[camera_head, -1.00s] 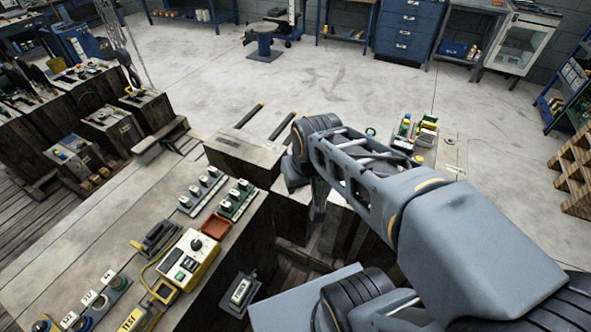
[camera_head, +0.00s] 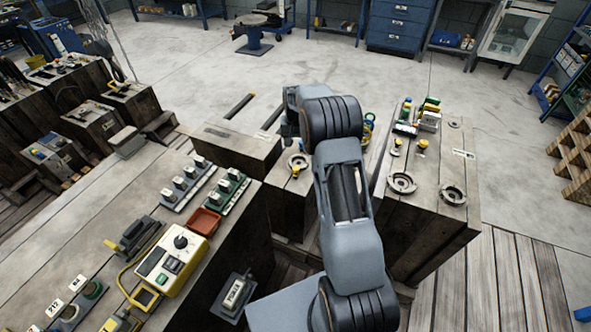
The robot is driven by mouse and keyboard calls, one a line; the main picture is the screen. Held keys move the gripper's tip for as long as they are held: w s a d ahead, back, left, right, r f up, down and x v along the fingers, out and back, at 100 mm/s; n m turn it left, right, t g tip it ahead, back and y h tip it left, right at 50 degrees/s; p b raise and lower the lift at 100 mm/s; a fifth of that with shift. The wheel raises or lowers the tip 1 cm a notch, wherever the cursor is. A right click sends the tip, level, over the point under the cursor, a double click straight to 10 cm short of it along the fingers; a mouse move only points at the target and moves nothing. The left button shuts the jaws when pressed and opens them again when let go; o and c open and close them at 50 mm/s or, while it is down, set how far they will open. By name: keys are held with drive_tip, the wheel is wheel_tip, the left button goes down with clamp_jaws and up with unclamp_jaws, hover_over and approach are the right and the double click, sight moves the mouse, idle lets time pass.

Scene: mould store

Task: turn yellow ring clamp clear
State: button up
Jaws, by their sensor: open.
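Metal rings lie on the wooden blocks: one with a small yellow knob (camera_head: 295,171) left of my arm, a plain grey ring (camera_head: 402,182) and another (camera_head: 453,194) on the right block. Two yellow-topped pieces, one (camera_head: 397,143) and one (camera_head: 422,146), stand behind them. A yellow ring-like piece (camera_head: 369,124) shows partly behind my arm. I cannot tell which of these is the yellow ring clamp. My gripper (camera_head: 288,130) is small and dark at the arm's far end, above the middle block, holding nothing that I can see.
A yellow control box (camera_head: 173,262), a red tray (camera_head: 204,221) and switch strips (camera_head: 226,195) lie on the left bench. A green-and-white stack (camera_head: 429,115) stands on the right block (camera_head: 430,222).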

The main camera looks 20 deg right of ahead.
sight(296, 168)
wheel_tip(296, 168, down, 14)
drive_tip(key=shift+r+b, duration=0.2)
drive_tip(key=shift+b, duration=0.1)
drive_tip(key=shift+c, duration=0.5)
drive_tip(key=c, duration=0.8)
drive_tip(key=shift+c, duration=0.2)
